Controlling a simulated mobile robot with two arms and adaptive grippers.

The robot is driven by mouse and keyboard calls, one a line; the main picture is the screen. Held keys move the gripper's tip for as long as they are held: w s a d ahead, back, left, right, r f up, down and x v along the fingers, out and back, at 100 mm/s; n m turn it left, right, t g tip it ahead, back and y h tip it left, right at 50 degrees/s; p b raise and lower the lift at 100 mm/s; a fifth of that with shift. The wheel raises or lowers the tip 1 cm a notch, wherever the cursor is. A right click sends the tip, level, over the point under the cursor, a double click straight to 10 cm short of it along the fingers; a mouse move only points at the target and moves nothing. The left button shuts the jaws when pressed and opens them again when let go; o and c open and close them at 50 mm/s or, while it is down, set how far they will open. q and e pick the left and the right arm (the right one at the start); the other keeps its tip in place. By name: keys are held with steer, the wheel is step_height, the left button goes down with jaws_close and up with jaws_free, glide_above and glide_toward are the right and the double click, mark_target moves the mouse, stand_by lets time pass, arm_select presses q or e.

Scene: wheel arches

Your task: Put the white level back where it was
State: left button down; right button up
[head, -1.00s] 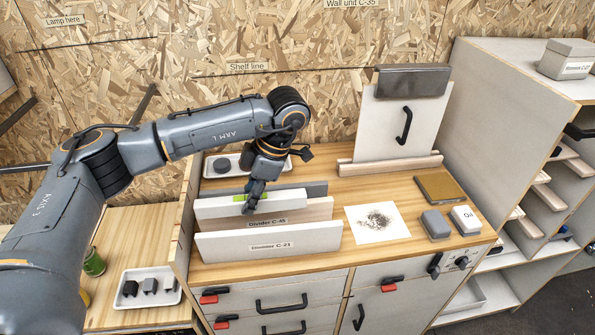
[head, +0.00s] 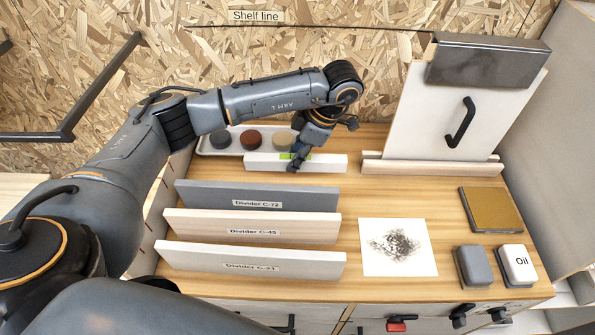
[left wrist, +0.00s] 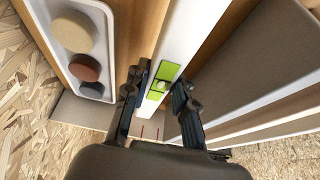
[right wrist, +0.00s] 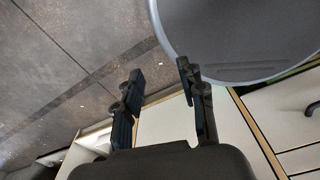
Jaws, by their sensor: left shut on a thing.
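The white level (head: 328,163) is a long white bar with a green vial section. It lies across the bench top behind the grey Divider C-72 (head: 225,195) and just in front of the puck tray (head: 206,150). My left gripper (head: 296,163) is shut on it near its middle, at the green part. In the left wrist view the level (left wrist: 190,45) runs between the two fingers of that gripper (left wrist: 160,88). I cannot tell whether the level touches the bench. My right gripper (right wrist: 162,85) shows only in the right wrist view, open and empty.
Divider C-45 (head: 200,225) and Divider C-21 (head: 200,258) stand in front of Divider C-72. A smudged sheet (head: 380,265), a grey block (head: 473,265), the Oil block (head: 517,262) and a brown plate (head: 490,209) lie to the right.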

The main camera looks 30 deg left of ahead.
mark_target(296, 182)
arm_select(q)
steer(key=shift+f, duration=0.8)
step_height(296, 182, down, 3)
steer(key=shift+f, duration=0.65)
steer(key=c, duration=1.1)
jaws_free()
arm_select(e)
steer(key=shift+w+r, duration=0.1)
steer(key=shift+w, duration=0.7)
arm_select(q)
steer(key=shift+r, duration=0.1)
